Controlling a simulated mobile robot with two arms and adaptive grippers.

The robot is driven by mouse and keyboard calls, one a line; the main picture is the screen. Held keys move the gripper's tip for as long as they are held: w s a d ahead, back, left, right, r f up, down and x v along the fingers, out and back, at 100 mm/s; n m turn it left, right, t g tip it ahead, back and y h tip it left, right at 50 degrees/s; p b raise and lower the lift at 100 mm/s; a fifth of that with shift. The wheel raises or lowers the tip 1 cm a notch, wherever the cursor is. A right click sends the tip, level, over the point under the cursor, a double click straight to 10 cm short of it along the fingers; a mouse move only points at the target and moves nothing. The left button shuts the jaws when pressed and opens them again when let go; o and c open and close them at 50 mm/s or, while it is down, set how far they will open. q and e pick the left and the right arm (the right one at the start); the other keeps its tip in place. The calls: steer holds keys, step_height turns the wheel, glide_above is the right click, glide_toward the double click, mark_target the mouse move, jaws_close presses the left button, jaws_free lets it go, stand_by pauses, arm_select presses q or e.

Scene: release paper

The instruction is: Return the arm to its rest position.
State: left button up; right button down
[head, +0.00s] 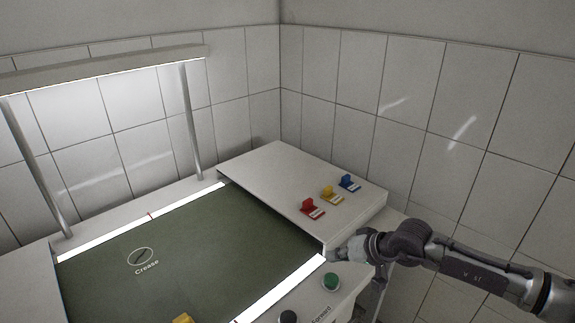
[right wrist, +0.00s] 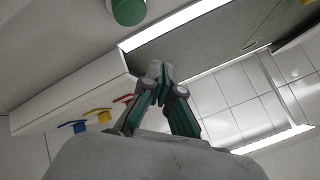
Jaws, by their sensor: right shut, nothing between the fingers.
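My right arm (head: 460,263) comes in from the right in the head view. Its gripper (head: 333,256) is at the front right corner of the white raised box, close to the green button (head: 331,280). In the right wrist view the gripper (right wrist: 160,72) has its fingertips together with nothing between them. Whether the fingertips touch the box edge cannot be told. My left gripper is not in view.
A dark green panel (head: 200,245) marked "Crease" lies between white strips. Red (head: 310,207), yellow (head: 331,194) and blue (head: 348,183) tabs stand on the white box (head: 275,170). A black knob (head: 289,317) is at the front. A lamp frame (head: 105,69) stands behind.

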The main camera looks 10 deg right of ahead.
steer(key=s+a+r+m+y, duration=0.2)
steer(key=a+m+y, duration=0.1)
steer(key=a, duration=0.3)
steer(key=s+a+r+m+y, duration=0.2)
steer(key=s+a+y, duration=0.1)
steer(key=a, duration=0.3)
steer(key=s+a+r+m+t+y, duration=0.3)
steer(key=r+m+t, duration=0.45)
steer(key=m, duration=0.75)
steer(key=w+d+m+t+h, duration=0.2)
steer(key=d+m+t+h, duration=0.55)
steer(key=m, duration=1.55)
steer(key=s+d+f+m+g+h, duration=0.9)
steer(key=f+m, duration=0.4)
steer(key=m, duration=0.4)
steer(key=s+d+f+m+g, duration=0.1)
steer(key=s+f+m+g, duration=0.2)
steer(key=s, duration=0.3)
steer(key=s+f+m+g+y, duration=0.1)
steer(key=s+f+m+g, duration=0.25)
steer(key=s, duration=0.25)
steer(key=s+d+f+m+g, duration=0.1)
steer(key=s+f+m+g, duration=0.2)
steer(key=s, duration=0.3)
step_height(320, 180, down, 25)
steer(key=s+d+f+g, duration=0.2)
steer(key=s+f, duration=1.5)
steer(key=shift+s+d, duration=0.3)
steer(key=shift+d, duration=0.05)
